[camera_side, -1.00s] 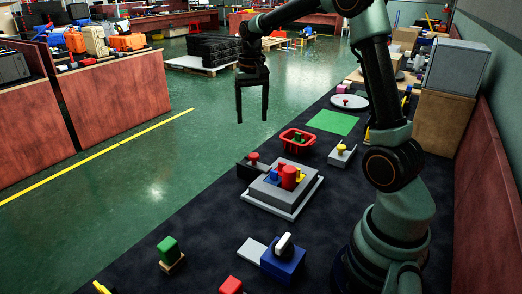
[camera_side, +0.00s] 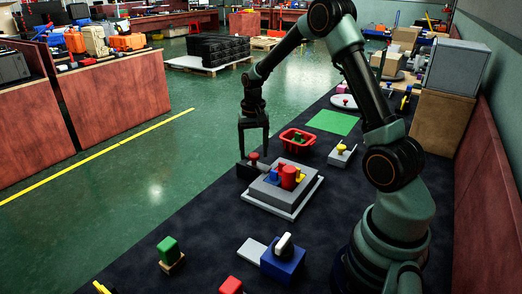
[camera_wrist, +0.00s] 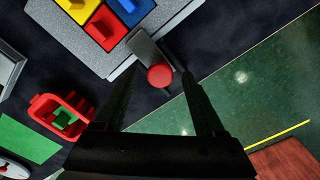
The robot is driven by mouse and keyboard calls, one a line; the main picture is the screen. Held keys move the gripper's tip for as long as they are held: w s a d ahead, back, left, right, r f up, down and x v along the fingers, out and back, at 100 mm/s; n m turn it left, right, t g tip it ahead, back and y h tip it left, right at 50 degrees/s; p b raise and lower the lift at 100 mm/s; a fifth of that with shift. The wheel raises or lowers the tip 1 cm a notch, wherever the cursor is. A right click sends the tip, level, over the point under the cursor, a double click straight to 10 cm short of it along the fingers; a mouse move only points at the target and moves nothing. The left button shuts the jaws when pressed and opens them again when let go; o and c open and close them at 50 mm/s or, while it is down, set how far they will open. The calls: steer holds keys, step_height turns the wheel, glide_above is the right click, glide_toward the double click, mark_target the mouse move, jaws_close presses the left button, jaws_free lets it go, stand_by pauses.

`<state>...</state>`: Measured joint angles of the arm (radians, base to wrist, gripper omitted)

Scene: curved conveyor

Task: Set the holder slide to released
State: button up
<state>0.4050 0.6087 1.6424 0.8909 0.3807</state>
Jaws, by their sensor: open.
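A red round knob (camera_side: 254,156) stands on a dark slide piece (camera_side: 246,170) beside the grey fixture block (camera_side: 262,193); I take this to be the holder slide. In the wrist view the red knob (camera_wrist: 160,76) sits at the end of a grey bar (camera_wrist: 147,47). My gripper (camera_side: 253,152) points down over the knob, jaws open, one finger on each side. In the wrist view my gripper (camera_wrist: 157,82) frames the knob between its fingers, with gaps visible. Whether the fingertips reach down to knob height is unclear.
The fixture holds red (camera_side: 289,177), blue and yellow parts close to my gripper. A red basket (camera_side: 298,141) with a green piece stands behind it. A yellow-knobbed piece (camera_side: 341,151) is to the right. Black tabletop (camera_side: 205,225) is free in front; the table edge lies left.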

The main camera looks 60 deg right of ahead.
steer(key=shift+f, duration=0.25)
jaws_close()
steer(key=shift+r, duration=0.1)
stand_by(1.2)
